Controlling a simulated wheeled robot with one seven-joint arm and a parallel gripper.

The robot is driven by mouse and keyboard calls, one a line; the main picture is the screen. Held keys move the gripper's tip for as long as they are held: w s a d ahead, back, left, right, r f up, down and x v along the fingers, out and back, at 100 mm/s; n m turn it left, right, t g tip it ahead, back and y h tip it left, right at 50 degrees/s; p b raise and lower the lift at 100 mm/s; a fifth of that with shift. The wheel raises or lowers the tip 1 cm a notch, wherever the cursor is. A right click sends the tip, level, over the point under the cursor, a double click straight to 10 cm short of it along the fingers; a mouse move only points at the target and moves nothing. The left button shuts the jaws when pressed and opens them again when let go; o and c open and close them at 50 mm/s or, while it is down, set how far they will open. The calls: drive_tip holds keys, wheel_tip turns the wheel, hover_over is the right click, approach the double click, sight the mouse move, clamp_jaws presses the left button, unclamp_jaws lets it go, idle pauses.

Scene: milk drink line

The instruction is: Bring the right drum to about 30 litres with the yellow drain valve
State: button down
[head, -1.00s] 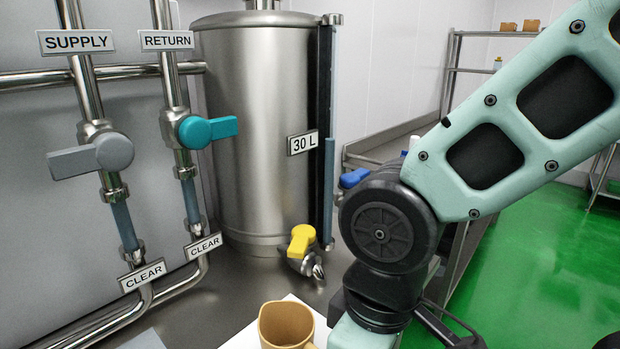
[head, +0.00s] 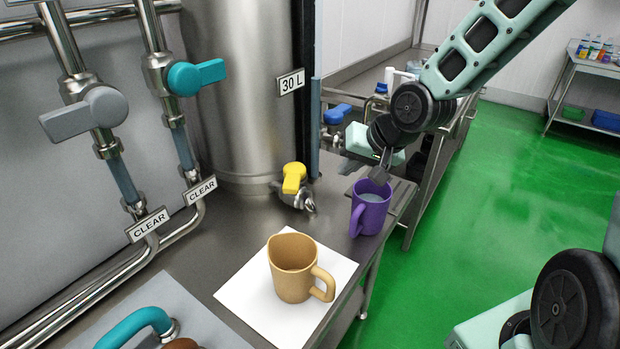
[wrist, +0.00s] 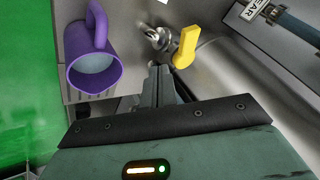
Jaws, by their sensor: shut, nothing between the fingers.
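The steel drum (head: 225,110) stands at the back of the bench with a 30 L plate (head: 291,82). The blue-grey column in its sight tube (head: 315,135) tops out near the plate's height. The yellow drain valve (head: 293,178) sits low on the drum's front, also in the wrist view (wrist: 186,46). I see no stream from its spout (head: 309,207). My gripper (head: 384,165) is shut and empty, right of the valve and by the purple mug (head: 371,210). In the wrist view, its fingertips (wrist: 160,70) are below the spout, apart from the yellow handle.
The purple mug holds pale liquid at the bench's right edge. A tan mug (head: 292,268) stands on a white sheet (head: 245,300). A blue valve (head: 338,113) is behind, right of the drum. Grey (head: 88,115) and teal (head: 195,77) pipe valves are left.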

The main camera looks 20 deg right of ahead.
sight(290, 185)
drive_tip(key=w+a+f+b, duration=0.1)
drive_tip(key=w+a+f, duration=0.5)
drive_tip(key=w+f, duration=0.1)
drive_tip(key=shift+w+f, duration=0.2)
drive_tip(key=shift+f, duration=0.2)
idle(0.3)
drive_tip(key=shift+a+m+t+h+b, duration=0.3)
drive_tip(key=shift+a+m+h+b, duration=0.2)
drive_tip(key=shift+m, duration=0.3)
drive_tip(key=shift+a+r+m+h, duration=0.1)
drive_tip(key=shift+a+m+h, duration=0.2)
drive_tip(key=shift+a+m, duration=0.35)
drive_tip(key=shift+a+m+h+p, duration=0.7)
drive_tip(key=shift+m+p, duration=0.35)
drive_tip(key=shift+p, duration=0.2)
drive_tip(key=shift+w+a+p, duration=0.25)
drive_tip(key=shift+a+p, duration=0.05)
drive_tip(key=shift+p, duration=0.05)
